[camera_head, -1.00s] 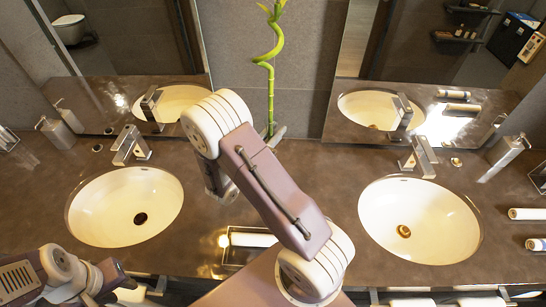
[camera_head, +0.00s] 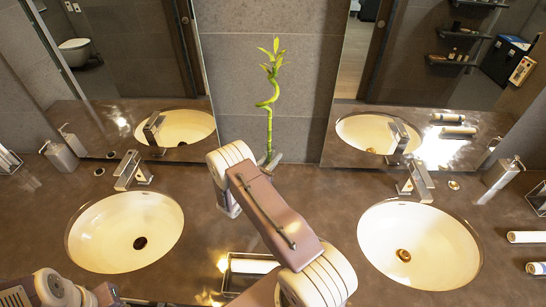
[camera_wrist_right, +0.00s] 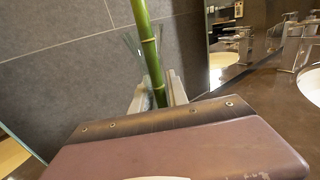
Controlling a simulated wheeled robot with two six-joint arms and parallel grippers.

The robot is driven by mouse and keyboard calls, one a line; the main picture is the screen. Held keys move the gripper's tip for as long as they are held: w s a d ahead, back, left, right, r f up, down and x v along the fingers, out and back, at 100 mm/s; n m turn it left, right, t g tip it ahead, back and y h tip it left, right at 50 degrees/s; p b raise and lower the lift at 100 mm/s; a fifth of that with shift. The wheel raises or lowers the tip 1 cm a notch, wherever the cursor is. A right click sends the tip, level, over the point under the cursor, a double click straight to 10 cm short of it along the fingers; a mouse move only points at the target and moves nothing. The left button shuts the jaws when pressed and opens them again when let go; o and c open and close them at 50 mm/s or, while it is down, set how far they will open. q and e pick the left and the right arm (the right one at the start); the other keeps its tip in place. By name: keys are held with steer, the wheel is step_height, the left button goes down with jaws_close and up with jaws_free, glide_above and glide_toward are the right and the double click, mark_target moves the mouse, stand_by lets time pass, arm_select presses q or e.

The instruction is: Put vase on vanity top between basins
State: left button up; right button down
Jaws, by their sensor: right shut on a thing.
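The vase shows mainly as its green bamboo stalk (camera_head: 270,105), a curled stem with leaves on top, standing upright by the back wall between the two mirrors. My right gripper (camera_head: 270,159) is shut on the vase low on the stalk, at the back of the vanity top (camera_head: 180,240) between the basins. In the right wrist view the stalk (camera_wrist_right: 147,45) rises between the two fingers (camera_wrist_right: 158,98). The vase body is hard to make out, and I cannot tell whether its base touches the top. The left basin (camera_head: 105,225) and right basin (camera_head: 435,240) are empty. My left gripper is out of view.
Faucets stand behind the basins, left (camera_head: 130,172) and right (camera_head: 418,182). Soap dispensers stand at left (camera_head: 62,156) and right (camera_head: 500,175). A tray (camera_head: 240,272) lies at the front middle, partly behind my right arm. Rolled towels (camera_head: 527,237) lie at right.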

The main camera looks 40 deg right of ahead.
steer(key=shift+f, duration=0.3)
steer(key=c, duration=1.7)
jaws_free()
steer(key=shift+f+b, duration=0.1)
steer(key=shift+b, duration=0.2)
steer(key=o, duration=0.4)
